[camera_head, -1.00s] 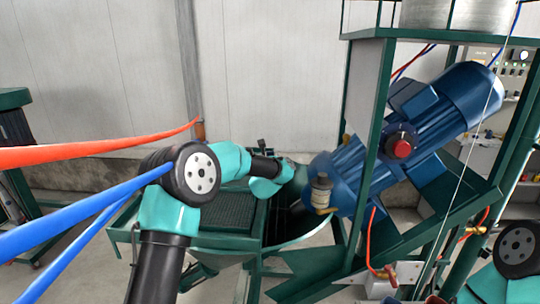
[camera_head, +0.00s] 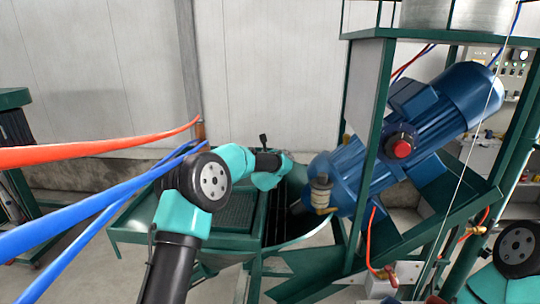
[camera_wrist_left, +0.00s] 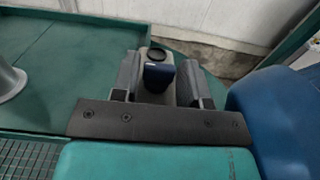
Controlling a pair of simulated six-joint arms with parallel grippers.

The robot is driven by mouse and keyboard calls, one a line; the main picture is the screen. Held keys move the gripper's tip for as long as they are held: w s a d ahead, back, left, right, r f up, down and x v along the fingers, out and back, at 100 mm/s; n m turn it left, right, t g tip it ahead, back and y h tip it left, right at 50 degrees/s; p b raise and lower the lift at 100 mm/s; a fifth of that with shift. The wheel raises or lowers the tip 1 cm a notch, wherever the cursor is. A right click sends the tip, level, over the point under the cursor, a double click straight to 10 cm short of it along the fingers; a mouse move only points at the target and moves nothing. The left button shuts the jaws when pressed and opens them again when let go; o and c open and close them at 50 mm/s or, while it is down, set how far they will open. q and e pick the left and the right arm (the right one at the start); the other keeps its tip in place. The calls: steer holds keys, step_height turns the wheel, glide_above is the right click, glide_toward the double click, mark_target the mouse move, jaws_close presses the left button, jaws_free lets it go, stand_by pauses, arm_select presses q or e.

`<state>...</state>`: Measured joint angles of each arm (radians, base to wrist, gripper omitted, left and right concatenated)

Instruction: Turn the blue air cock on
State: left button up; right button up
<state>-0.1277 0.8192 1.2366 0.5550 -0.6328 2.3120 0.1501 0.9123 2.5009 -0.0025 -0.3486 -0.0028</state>
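In the left wrist view a dark blue handle (camera_wrist_left: 158,75), which looks like the blue air cock, stands on a pale grey body with a dark round top behind it. My left gripper (camera_wrist_left: 160,90) has its two grey fingers apart, one on each side of this handle. Narrow gaps seem to show between fingers and handle. The handle's lower part is hidden by the gripper's dark front plate. In the head view my left arm reaches over the green machine, but its fingers cannot be made out there. My right gripper is not in view.
A large blue motor (camera_head: 440,110) with a red button sits on a green frame right of my left arm. A green tray with a grate (camera_head: 235,210) lies below the arm. Red and blue hoses (camera_head: 80,215) cross the left side. A white wall stands behind.

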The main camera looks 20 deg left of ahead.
arm_select(q)
steer(key=c, duration=0.6)
steer(key=shift+o, duration=0.2)
steer(key=shift+a+m+h, duration=0.1)
steer(key=shift+m+h, duration=0.3)
steer(key=shift+h, duration=0.2)
steer(key=shift+a+m+h, duration=0.1)
steer(key=shift+m+h, duration=0.5)
steer(key=shift+h, duration=0.2)
steer(key=shift+a+r+m+h, duration=0.15)
steer(key=shift+m+h, duration=0.75)
steer(key=shift+h, duration=0.7)
steer(key=shift+m+h, duration=0.4)
steer(key=shift+h, duration=0.2)
steer(key=o, duration=0.9)
steer(key=shift+o, duration=0.2)
